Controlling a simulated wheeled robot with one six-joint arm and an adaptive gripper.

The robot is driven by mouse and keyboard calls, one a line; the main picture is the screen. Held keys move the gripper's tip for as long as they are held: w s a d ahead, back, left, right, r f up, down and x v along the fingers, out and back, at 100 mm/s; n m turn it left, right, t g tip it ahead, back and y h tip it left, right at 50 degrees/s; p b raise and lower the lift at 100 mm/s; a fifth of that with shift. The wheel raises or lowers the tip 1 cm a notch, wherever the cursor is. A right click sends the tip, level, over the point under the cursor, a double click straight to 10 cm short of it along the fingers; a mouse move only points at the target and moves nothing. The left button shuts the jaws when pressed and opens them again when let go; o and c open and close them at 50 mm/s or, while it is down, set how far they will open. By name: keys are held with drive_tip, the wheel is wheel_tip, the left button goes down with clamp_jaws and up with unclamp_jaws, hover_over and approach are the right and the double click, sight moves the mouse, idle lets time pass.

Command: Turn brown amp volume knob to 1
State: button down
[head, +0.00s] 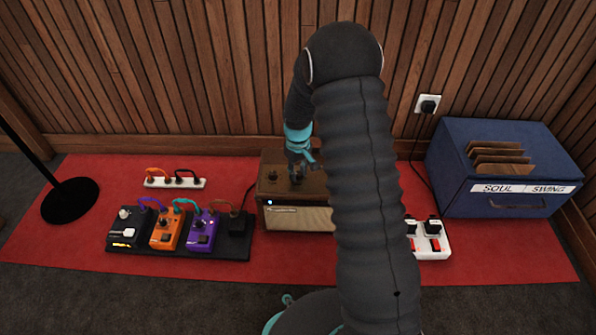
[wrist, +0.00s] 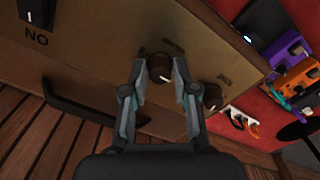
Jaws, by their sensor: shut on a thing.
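The brown amp (head: 290,218) stands on the red mat, with its top panel showing in the wrist view (wrist: 100,60). My gripper (head: 299,172) reaches down onto the amp's top from above. In the wrist view my gripper's fingers (wrist: 159,66) are closed on either side of a dark round knob (wrist: 157,62), which has a white pointer mark toward the lower right of the picture. A second knob (wrist: 213,91) sits apart to the right; it also shows in the head view (head: 272,174).
A switch (wrist: 38,10) and a dark handle (wrist: 92,112) are on the amp. A pedalboard (head: 180,248) with several pedals lies left of the amp. A white power strip (head: 160,183) lies behind it. A blue file box (head: 500,150) and a white-and-red device (head: 432,240) stand right.

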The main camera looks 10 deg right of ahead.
sight(298, 174)
drive_tip(key=m, duration=0.5)
drive_tip(key=shift+m, duration=0.3)
idle(0.5)
drive_tip(key=c, duration=0.9)
unclamp_jaws()
wheel_tip(298, 174, up, 12)
